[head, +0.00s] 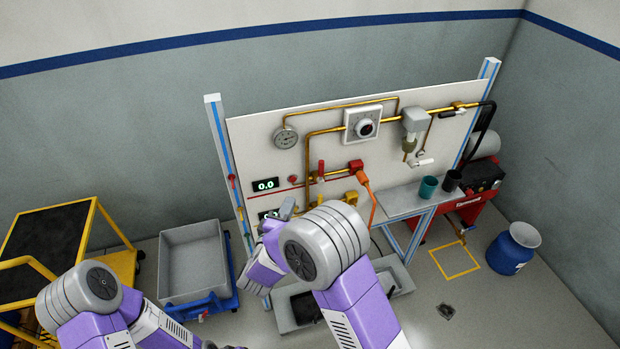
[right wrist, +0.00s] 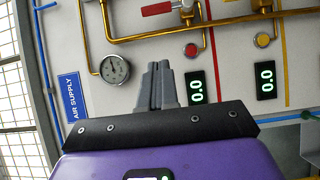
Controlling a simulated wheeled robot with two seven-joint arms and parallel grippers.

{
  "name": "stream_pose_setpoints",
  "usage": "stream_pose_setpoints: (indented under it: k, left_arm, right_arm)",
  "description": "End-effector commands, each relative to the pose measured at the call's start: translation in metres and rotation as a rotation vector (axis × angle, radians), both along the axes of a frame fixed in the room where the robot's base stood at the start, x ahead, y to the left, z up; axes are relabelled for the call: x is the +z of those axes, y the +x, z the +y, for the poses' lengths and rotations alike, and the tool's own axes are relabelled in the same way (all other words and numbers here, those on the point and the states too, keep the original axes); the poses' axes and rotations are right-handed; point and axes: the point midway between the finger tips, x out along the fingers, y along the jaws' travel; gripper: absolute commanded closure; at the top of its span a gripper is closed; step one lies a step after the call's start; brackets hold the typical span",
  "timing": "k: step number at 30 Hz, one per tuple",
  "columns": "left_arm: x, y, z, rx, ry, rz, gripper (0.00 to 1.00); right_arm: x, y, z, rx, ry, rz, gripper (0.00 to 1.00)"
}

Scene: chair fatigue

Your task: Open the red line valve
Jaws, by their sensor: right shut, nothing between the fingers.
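The red-handled valve (head: 321,170) sits on the brass pipework of the white board, beside the thin red line. Its red handle stands upright in the head view, crosswise to the short pipe it sits on.
A pressure gauge (head: 285,137) and a digital display (head: 265,185) reading 0.0 are on the board near my right gripper. A red button (head: 292,180) is beside the display. A grey bin (head: 193,262) stands left. A small table (head: 404,199) with cups stands right.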

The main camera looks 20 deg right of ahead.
Motion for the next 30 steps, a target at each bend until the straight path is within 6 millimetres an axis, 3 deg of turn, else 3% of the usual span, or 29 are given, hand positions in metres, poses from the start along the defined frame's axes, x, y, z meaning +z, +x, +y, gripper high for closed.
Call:
stream_pose_setpoints:
  k: [7,18,24,30]
  left_arm:
    - [-0.002,0.0,0.0,0.0,0.0,0.0,1.0]
    - [-0.006,0.0,0.0,0.0,0.0,0.0,1.0]
    - [-0.007,0.0,0.0,0.0,0.0,0.0,1.0]
    - [-0.008,0.0,0.0,0.0,0.0,0.0,1.0]
  right_arm:
    - [-0.001,0.022,-0.015,-0.005,0.002,-0.001,1.0]
    - [-0.001,0.088,-0.056,-0.003,0.003,-0.002,1.0]
    - [0.0,0.092,-0.083,-0.001,0.002,0.0,1.0]
    - [0.0,0.094,-0.091,0.002,0.001,0.0,1.0]
